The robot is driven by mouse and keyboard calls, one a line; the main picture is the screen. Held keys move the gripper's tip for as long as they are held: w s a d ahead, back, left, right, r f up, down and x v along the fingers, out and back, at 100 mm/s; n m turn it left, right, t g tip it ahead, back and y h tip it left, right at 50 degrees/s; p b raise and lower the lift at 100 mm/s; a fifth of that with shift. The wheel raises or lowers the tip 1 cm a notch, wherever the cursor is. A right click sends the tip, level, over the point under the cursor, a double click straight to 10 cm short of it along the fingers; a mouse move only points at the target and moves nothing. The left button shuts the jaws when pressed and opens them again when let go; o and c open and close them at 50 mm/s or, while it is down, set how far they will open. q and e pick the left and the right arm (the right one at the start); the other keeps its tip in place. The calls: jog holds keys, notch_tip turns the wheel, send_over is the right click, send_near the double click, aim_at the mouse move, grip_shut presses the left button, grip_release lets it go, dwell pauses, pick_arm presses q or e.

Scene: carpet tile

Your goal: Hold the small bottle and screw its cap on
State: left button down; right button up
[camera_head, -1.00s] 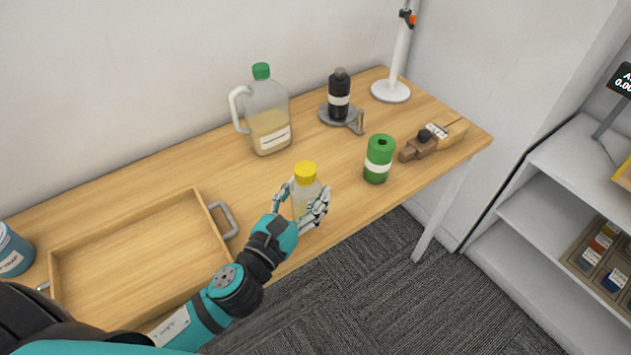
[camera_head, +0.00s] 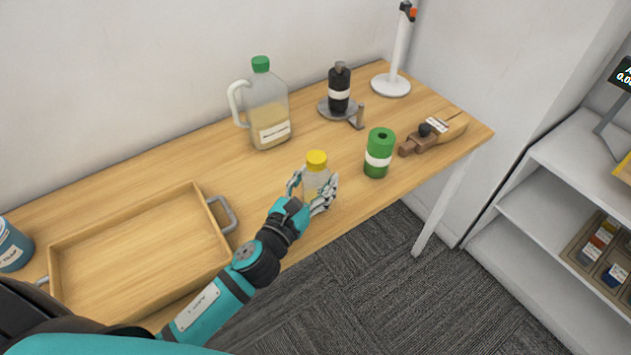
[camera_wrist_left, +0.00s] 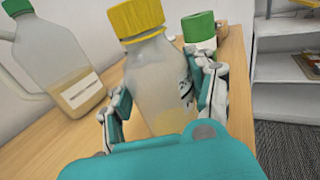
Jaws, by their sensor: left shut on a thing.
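The small bottle (camera_head: 314,180) is clear with pale contents and stands upright near the front edge of the table. Its yellow cap (camera_head: 317,160) sits on top of the neck; I cannot tell how tight it is. My left gripper (camera_head: 316,189) is shut around the bottle's body, one finger on each side. In the left wrist view the bottle (camera_wrist_left: 158,85) is large between the fingers, with the yellow cap (camera_wrist_left: 136,17) above them and slightly tilted in the picture. My right gripper is not in view.
A wooden tray (camera_head: 215,226) with metal handles lies at left. A black bottle (camera_head: 339,93), a brush (camera_head: 425,140) and a white stand (camera_head: 391,85) are farther back and right.

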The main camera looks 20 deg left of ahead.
pick_arm(q)
jog(key=shift+f, duration=0.15)
jog(key=c, duration=0.7)
grip_release()
jog(key=shift+c, duration=0.2)
jog(key=o, duration=0.3)
jog(key=s+b, duration=0.1)
jog(key=s, duration=0.2)
jog(key=s+a+b, duration=0.1)
jog(key=s, duration=0.3)
jog(key=s+a+b, duration=0.1)
jog(key=s, duration=0.3)
jog(key=shift+s+a+r, duration=0.15)
jog(key=shift+s+r, duration=0.05)
jog(key=shift+s, duration=0.25)
